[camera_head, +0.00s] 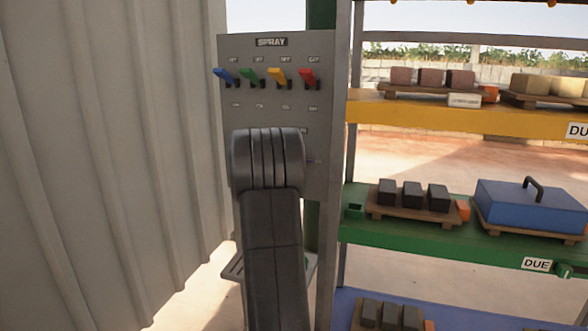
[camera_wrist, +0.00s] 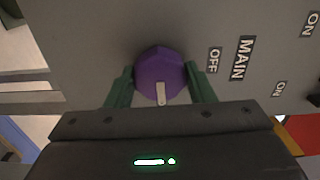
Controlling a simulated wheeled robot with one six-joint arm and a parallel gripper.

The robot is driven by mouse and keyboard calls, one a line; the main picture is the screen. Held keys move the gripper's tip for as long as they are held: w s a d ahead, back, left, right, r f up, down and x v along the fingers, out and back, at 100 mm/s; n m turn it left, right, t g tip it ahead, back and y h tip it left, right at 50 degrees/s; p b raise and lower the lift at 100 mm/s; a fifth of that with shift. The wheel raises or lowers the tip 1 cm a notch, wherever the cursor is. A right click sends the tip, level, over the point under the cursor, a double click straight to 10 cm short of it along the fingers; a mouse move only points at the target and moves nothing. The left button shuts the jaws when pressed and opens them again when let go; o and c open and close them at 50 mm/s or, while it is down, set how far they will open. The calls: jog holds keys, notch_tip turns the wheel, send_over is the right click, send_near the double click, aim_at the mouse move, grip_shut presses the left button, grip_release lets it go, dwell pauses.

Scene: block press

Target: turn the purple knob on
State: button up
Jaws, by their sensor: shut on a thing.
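The purple knob (camera_wrist: 158,68) sits on the grey panel (camera_wrist: 85,50) in the wrist view. A pale pointer mark on it points toward the bottom of that picture, toward my gripper's body. My gripper (camera_wrist: 159,74) has its green fingers on either side of the knob, shut on it. The labels OFF (camera_wrist: 213,60) and MAIN (camera_wrist: 242,58) read sideways, right of the knob. In the head view, my arm covers the knob and the gripper on the panel (camera_head: 285,50).
Blue (camera_head: 226,76), green (camera_head: 251,77), yellow (camera_head: 277,76) and red (camera_head: 308,77) levers line the panel under a SPRAY label. Shelves with block trays and a blue box (camera_head: 530,207) stand right. A corrugated wall (camera_head: 110,160) is close on the left.

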jog(key=shift+m, duration=0.3)
jog(key=shift+f, duration=0.1)
jog(key=o, duration=1)
jog(key=shift+c, duration=0.2)
jog(key=v, duration=1.4)
jog(key=shift+w, duration=0.1)
jog(key=x, duration=1.3)
jog(key=shift+w+d, duration=0.2)
jog(key=shift+w, duration=0.2)
